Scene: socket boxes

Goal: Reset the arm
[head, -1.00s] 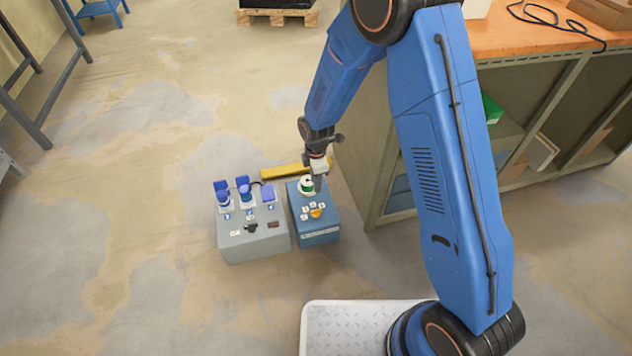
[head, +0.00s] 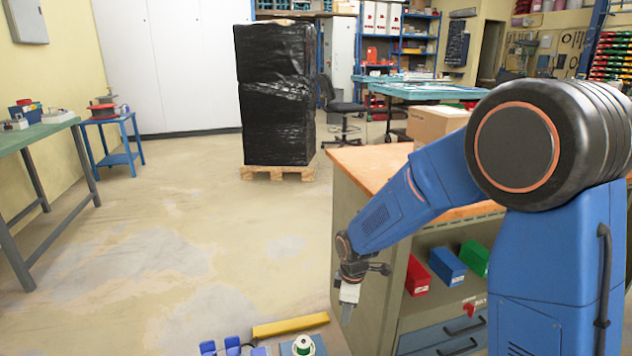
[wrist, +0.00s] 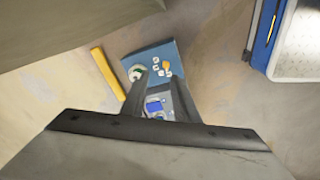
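My gripper (head: 348,312) points down in the head view, beside the wooden-topped workbench and above the floor. In the wrist view its two dark fingers (wrist: 157,80) stand apart with nothing held between them. The blue socket box (wrist: 150,54) lies beyond the fingertips, with a green-and-white round part (wrist: 136,73), several white pieces and an orange knob on top. The grey socket box (wrist: 157,117) with a blue socket shows through the finger gap and is mostly hidden.
A yellow bar (head: 290,326) lies on the floor beside the boxes. The workbench (head: 375,163) stands close to my arm on the right, with red, blue and green bins on its shelf. A black-wrapped pallet load (head: 275,95) stands further back.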

